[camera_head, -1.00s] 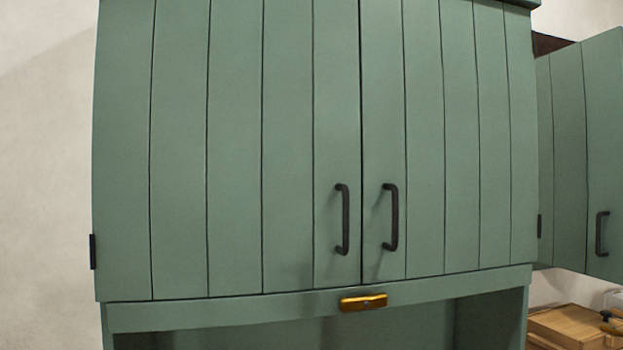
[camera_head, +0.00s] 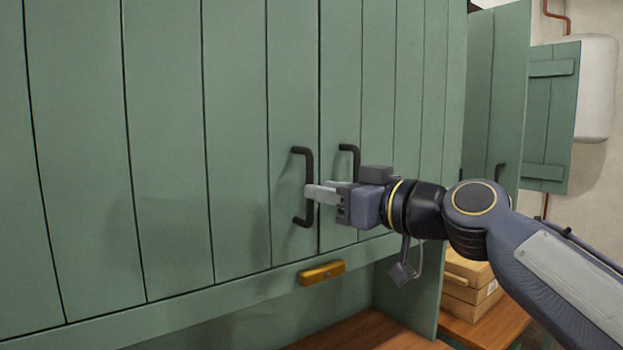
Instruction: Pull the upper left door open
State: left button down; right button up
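The upper left door (camera_head: 165,150) is a green planked cabinet door and looks closed, its edge level with the right door (camera_head: 380,90). Its black bar handle (camera_head: 306,165) stands near the door's right edge. My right gripper (camera_head: 312,193) comes in from the right, with its pale fingertips at the middle of this handle. The near finger covers part of the bar. Whether the fingers are closed around the bar is hidden. My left gripper is not in view.
The right door's handle (camera_head: 352,158) is close behind my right gripper. A brass latch (camera_head: 321,272) sits on the rail below. Another cabinet door (camera_head: 508,100) stands at the right. Wooden boxes (camera_head: 470,285) rest on a wooden surface at lower right.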

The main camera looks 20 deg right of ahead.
aim_at(309, 217)
jog(key=p+x, duration=0.1)
jog(key=x, duration=0.3)
jog(key=shift+p, duration=0.3)
grip_shut()
